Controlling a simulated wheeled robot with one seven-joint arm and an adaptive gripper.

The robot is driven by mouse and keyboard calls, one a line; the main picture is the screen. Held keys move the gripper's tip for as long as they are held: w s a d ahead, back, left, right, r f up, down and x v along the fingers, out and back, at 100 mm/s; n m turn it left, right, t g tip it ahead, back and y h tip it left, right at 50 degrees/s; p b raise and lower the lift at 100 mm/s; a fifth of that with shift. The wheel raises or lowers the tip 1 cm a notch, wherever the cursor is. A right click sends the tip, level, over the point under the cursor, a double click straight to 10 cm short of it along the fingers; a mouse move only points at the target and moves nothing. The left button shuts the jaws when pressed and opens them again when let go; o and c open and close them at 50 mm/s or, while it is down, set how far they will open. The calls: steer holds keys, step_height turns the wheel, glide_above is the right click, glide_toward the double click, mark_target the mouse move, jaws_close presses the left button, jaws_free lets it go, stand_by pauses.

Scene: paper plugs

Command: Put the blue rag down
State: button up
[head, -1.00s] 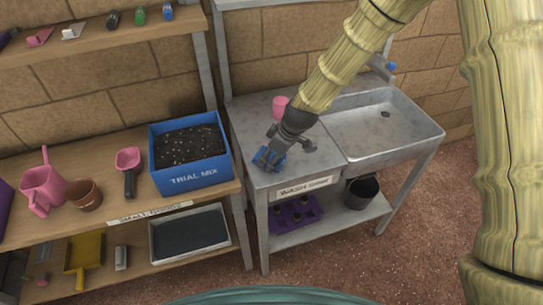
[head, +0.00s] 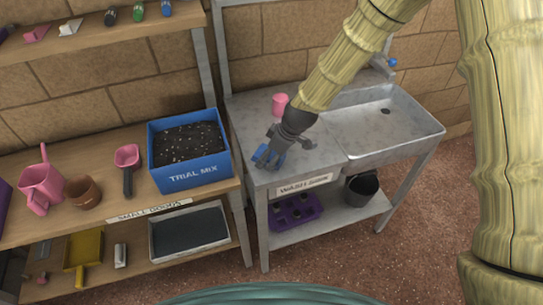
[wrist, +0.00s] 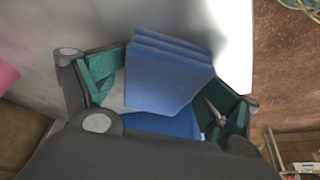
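The folded blue rag (head: 272,156) is at the front left of the grey metal wash bench (head: 246,140). In the wrist view the rag (wrist: 168,75) stands between my two fingers, with its layered folds facing up. My gripper (head: 268,157) is low over the bench top, around the rag. In the wrist view the gripper (wrist: 165,92) has its teal pads spread, with a gap showing beside the rag on the left. The rag's lower part is partly hidden by the gripper body, and its contact with the bench cannot be seen clearly.
A pink cup (head: 279,104) stands behind my gripper on the bench. The sink (head: 385,130) is to the right. A purple tray (head: 293,212) and dark bucket (head: 361,190) are below.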

steer(key=shift+r+p, duration=0.4)
steer(key=shift+r, duration=0.4)
steer(key=shift+d+r+b, duration=0.15)
steer(key=shift+r+b, duration=0.05)
steer(key=shift+b, duration=0.15)
steer(key=b+v, duration=0.2)
steer(key=v, duration=0.9)
steer(key=shift+b, duration=0.3)
steer(key=shift+r, duration=0.1)
